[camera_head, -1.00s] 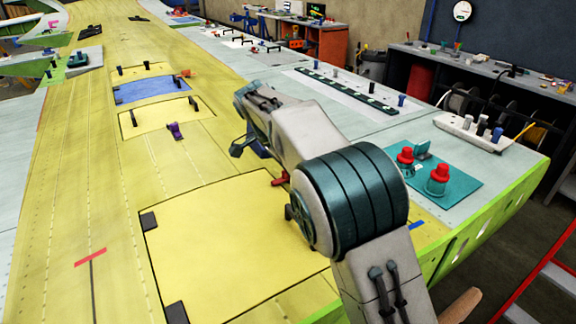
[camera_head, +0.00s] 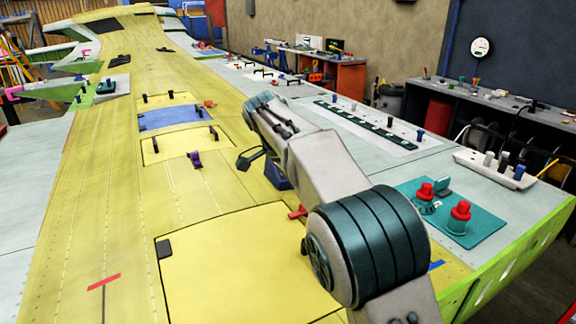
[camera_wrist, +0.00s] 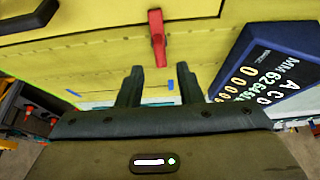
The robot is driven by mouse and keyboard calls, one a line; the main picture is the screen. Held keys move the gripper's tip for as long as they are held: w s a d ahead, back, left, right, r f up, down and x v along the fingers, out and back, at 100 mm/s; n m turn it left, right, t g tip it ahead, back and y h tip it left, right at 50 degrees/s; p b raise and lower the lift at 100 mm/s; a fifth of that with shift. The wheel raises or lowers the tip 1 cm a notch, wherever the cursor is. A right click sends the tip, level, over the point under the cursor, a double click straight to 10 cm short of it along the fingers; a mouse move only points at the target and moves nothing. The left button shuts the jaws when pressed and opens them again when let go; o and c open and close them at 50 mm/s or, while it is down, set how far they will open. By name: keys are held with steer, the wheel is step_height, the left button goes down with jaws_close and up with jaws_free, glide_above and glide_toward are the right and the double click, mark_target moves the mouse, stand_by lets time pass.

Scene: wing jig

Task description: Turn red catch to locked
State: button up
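The red catch (camera_head: 298,212) sits at the right edge of the large yellow panel (camera_head: 240,265) on the wing, partly beside my arm. In the wrist view the red catch (camera_wrist: 157,38) lies beyond my fingertips, its wide end at the top and its narrow end towards me, across a seam in the yellow skin. My gripper (camera_wrist: 161,78) is open and empty, with the catch roughly in line with the gap and apart from both fingers. My arm hides much of the gripper in the head view.
A dark blue block with white lettering (camera_wrist: 268,68) stands right of my gripper; it also shows in the head view (camera_head: 277,175). A black handle (camera_wrist: 30,17) is at upper left. A teal plate with red knobs (camera_head: 478,237) lies right of my arm.

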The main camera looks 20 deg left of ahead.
steer(key=p+v, duration=0.1)
steer(key=v, duration=0.7)
steer(key=shift+r, duration=0.2)
steer(key=shift+a, duration=0.1)
steer(key=s+d+n+g+y, duration=0.1)
steer(key=s+d+n+y, duration=0.2)
steer(key=d, duration=2.2)
steer(key=s+d+f+n, duration=0.2)
steer(key=s+d+f, duration=0.4)
steer(key=s, duration=0.4)
steer(key=s+d+f+n+t, duration=0.1)
steer(key=s+d+f+n, duration=0.2)
steer(key=s+d+f, duration=0.4)
steer(key=s+d, duration=0.1)
steer(key=s, duration=0.2)
steer(key=shift+f, duration=0.2)
